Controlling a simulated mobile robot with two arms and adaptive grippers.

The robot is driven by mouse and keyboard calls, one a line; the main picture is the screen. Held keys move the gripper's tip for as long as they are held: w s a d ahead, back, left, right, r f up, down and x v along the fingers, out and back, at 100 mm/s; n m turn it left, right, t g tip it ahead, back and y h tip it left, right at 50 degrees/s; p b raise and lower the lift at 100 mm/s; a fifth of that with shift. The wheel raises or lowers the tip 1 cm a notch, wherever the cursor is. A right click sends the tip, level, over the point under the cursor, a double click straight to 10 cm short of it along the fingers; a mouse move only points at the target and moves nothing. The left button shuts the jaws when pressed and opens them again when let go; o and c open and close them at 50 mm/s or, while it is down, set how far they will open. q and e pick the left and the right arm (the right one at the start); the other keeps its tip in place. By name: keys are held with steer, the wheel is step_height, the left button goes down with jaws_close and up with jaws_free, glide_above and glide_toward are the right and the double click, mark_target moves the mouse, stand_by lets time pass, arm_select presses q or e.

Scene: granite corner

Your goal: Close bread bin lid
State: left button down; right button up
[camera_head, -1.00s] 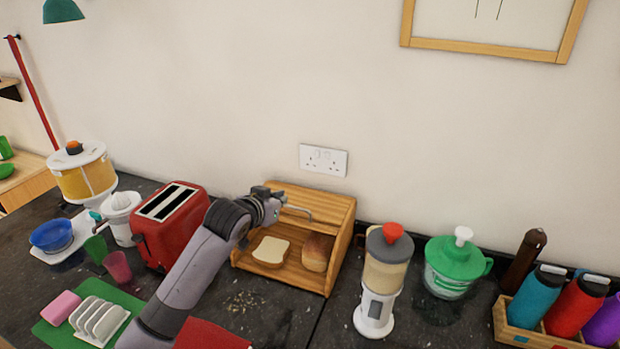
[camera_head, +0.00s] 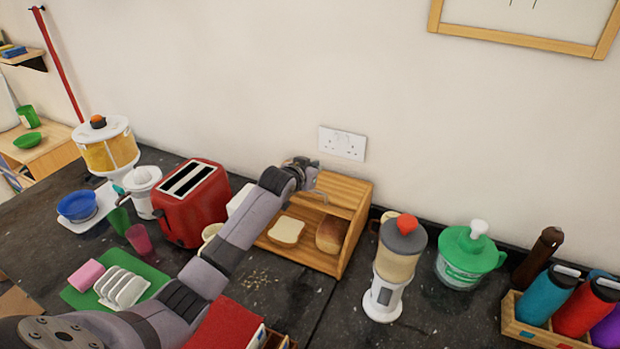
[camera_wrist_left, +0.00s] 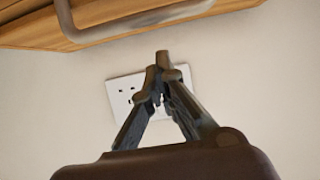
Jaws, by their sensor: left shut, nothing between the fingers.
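The wooden bread bin (camera_head: 352,240) stands against the wall with its front open. A bread slice (camera_head: 286,231) and a brown loaf (camera_head: 331,234) show inside. Its wooden lid (camera_head: 344,188) is up at the top, with a thin metal handle (camera_head: 318,194) at its front. In the left wrist view, a wooden edge (camera_wrist_left: 130,28) and the metal handle (camera_wrist_left: 135,27) cross the top of the picture. My left gripper (camera_head: 305,168) is at the bin's upper left, shut and empty. Its fingertips (camera_wrist_left: 162,75) appear apart from the handle. My right gripper is not in view.
A red toaster (camera_head: 192,205) stands left of the bin and a blender-like dispenser (camera_head: 392,265) right of it. A green-lidded jar (camera_head: 466,257) and a bottle crate (camera_head: 520,330) stand further right. A wall socket (camera_head: 342,143) is behind. My left arm crosses the counter's front.

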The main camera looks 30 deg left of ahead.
arm_select(q)
steer(key=s+p, duration=0.1)
steer(key=s+f+p, duration=0.1)
steer(key=shift+s+f, duration=0.1)
steer(key=shift+s, duration=0.25)
steer(key=shift+s+f+p, duration=0.1)
steer(key=shift+s+p, duration=0.2)
steer(key=shift+s+d+f, duration=0.1)
steer(key=shift+s, duration=0.1)
steer(key=shift+f, duration=0.1)
steer(key=shift+w, duration=0.15)
